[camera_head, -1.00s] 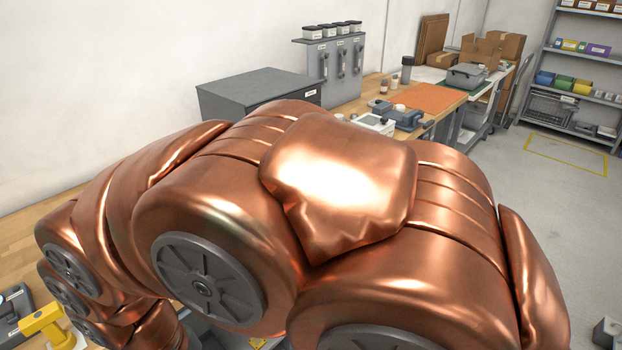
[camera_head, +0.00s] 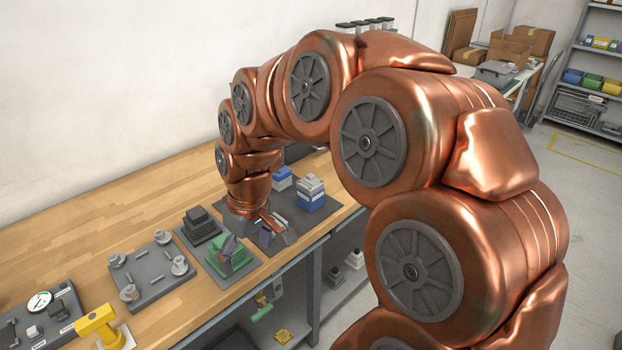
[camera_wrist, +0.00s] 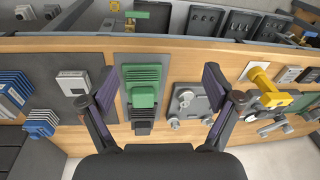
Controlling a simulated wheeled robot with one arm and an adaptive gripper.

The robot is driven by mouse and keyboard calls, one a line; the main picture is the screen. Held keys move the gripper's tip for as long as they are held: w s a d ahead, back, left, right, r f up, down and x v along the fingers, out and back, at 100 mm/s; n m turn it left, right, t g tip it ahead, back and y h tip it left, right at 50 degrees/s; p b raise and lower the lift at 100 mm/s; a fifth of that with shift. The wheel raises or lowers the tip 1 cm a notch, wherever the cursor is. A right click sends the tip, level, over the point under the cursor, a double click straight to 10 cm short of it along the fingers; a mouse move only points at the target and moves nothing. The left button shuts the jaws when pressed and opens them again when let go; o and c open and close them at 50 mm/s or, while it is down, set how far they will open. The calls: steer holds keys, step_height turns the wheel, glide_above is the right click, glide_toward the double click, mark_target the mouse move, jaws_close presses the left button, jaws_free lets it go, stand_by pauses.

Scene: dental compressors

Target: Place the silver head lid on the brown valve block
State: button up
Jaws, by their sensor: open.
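My gripper (camera_head: 248,245) is open and empty, pointing down above the bench. In the wrist view, its two purple-padded fingers (camera_wrist: 158,85) stand wide apart, with a green finned block (camera_wrist: 140,85) in the gap below. That green block also shows in the head view (camera_head: 233,256), partly behind a finger. A small silver-grey part (camera_wrist: 72,83), which looks like the head lid, lies on a dark mat just left of the left finger in the wrist view. I cannot make out it clearly in the head view. I cannot identify a brown valve block in either view.
Blue finned blocks (camera_head: 311,193) stand on the dark mat to the right. A black finned block (camera_head: 198,222) is behind the green one. Left are a grey plate with posts (camera_head: 150,272), a yellow tool (camera_head: 98,324) and a dial gauge (camera_head: 40,301).

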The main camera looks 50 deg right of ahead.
steer(key=w+d+r+t+p, duration=0.1)
steer(key=w+d+r, duration=0.1)
steer(key=w+d, duration=0.45)
steer(key=m+t+h+p, duration=0.1)
steer(key=m+t+p, duration=0.1)
steer(key=t+p, duration=0.1)
glide_toward(310, 181)
steer(key=f, duration=0.1)
steer(key=shift+p+x, duration=1.95)
steer(key=shift+x, duration=2)
steer(key=shift+w+a, duration=0.1)
steer(key=shift+c, duration=0.2)
steer(key=c, duration=1.4)
steer(key=shift+r, duration=0.2)
